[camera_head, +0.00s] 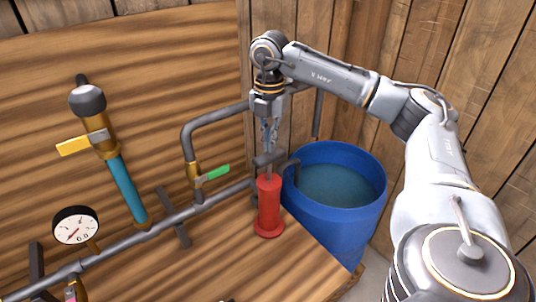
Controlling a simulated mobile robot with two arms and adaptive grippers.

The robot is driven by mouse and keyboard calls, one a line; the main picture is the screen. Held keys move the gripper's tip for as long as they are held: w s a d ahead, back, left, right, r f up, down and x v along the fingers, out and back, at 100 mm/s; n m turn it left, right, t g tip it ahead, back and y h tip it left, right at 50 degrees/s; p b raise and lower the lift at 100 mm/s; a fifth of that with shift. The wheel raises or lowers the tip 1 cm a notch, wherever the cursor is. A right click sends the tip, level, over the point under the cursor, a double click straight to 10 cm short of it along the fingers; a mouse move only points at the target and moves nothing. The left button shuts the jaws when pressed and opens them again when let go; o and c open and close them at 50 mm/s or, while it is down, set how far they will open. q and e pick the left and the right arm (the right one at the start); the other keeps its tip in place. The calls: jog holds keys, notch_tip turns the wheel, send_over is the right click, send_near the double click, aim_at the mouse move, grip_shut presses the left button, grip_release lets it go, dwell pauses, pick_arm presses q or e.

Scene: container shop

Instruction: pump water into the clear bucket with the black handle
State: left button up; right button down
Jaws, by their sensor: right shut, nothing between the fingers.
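A red hand pump (268,208) stands upright on the wooden bench, with a dark crossbar handle (268,159) on a rod at its top. My right gripper (269,143) points down just above the pump handle, shut with nothing between its fingers. I cannot tell whether the fingertips touch the handle. A blue barrel (345,226) of water (340,186) stands behind and right of the pump. A dark hooked pipe reaches over the barrel's left rim. The clear bucket with the black handle is not in view. My left gripper is not in view.
Grey pipes (172,219) run along the bench, with a green-handled valve (214,174), a yellow-handled valve (76,146) on a blue tube, and a round gauge (75,227). Wooden walls close in the back and right. The bench front (215,270) is mostly bare.

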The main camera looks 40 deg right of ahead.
aim_at(269, 154)
jog(key=shift+f+b, duration=2)
jog(key=shift+f, duration=1.1)
notch_tip(269, 154, up, 6)
jog(key=p, duration=0.5)
jog(key=shift+r, duration=0.1)
jog(key=shift+f+b, duration=2.1)
jog(key=shift+f, duration=1)
notch_tip(269, 154, up, 6)
jog(key=p, duration=0.5)
